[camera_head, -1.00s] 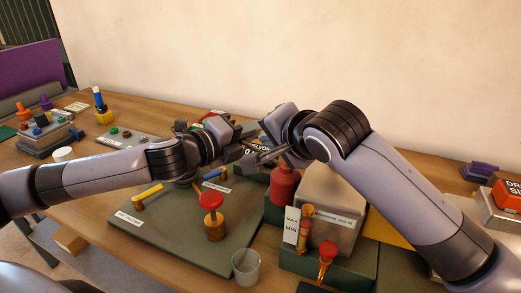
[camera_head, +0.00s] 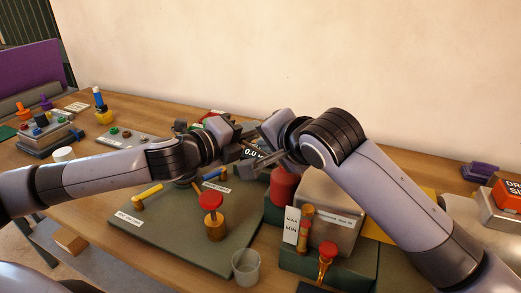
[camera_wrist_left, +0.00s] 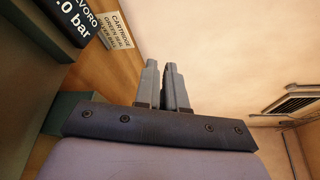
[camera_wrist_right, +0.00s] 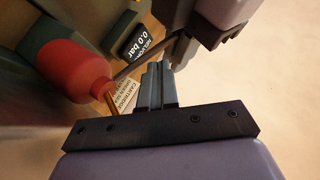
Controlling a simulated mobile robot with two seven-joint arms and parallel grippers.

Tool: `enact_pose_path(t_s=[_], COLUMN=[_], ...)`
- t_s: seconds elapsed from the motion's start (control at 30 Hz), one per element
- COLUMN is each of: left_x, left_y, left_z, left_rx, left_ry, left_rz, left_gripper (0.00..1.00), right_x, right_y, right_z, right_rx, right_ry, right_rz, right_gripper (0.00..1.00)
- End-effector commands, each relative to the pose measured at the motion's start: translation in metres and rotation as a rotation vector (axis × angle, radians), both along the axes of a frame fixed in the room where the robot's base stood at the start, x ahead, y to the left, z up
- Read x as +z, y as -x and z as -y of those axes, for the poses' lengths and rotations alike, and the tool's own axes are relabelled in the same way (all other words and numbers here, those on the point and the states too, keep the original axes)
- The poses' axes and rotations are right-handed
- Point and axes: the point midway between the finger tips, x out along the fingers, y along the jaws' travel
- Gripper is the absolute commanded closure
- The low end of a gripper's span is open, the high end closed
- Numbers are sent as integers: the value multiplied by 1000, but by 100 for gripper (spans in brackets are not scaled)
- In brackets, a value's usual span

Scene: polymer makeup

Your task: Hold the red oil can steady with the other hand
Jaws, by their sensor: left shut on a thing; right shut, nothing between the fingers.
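The red oil can (camera_head: 284,184) stands at the centre right, beside the metal box. My right gripper (camera_head: 260,160) is shut and empty, close to the left one. Its fingers (camera_wrist_right: 157,85) are beside the spout, apart from the can's body.
A metal box (camera_head: 332,205) stands right of the can. A green board (camera_head: 165,237) carries a red-topped brass post (camera_head: 212,215). A clear cup (camera_head: 246,266) stands at the front. A dark pressure display (camera_wrist_right: 143,42) is behind the grippers.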

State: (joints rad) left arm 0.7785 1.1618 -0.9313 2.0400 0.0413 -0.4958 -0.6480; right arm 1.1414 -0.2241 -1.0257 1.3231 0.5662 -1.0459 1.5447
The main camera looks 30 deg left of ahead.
Motion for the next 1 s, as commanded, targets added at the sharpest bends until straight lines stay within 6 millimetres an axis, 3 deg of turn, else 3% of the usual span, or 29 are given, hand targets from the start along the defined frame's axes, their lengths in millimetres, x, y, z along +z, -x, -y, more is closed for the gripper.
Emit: enact_pose_path(t_s=[1.0], left_x=[2], left_y=[1], left_z=[3], left_rx=[-9], left_ry=[4], left_rz=[5], left_gripper=[100], right_x=[-18], right_y=[3], right_z=[-6], right_rx=[4], right_ry=[8], right_rz=[-14], right_gripper=[100])
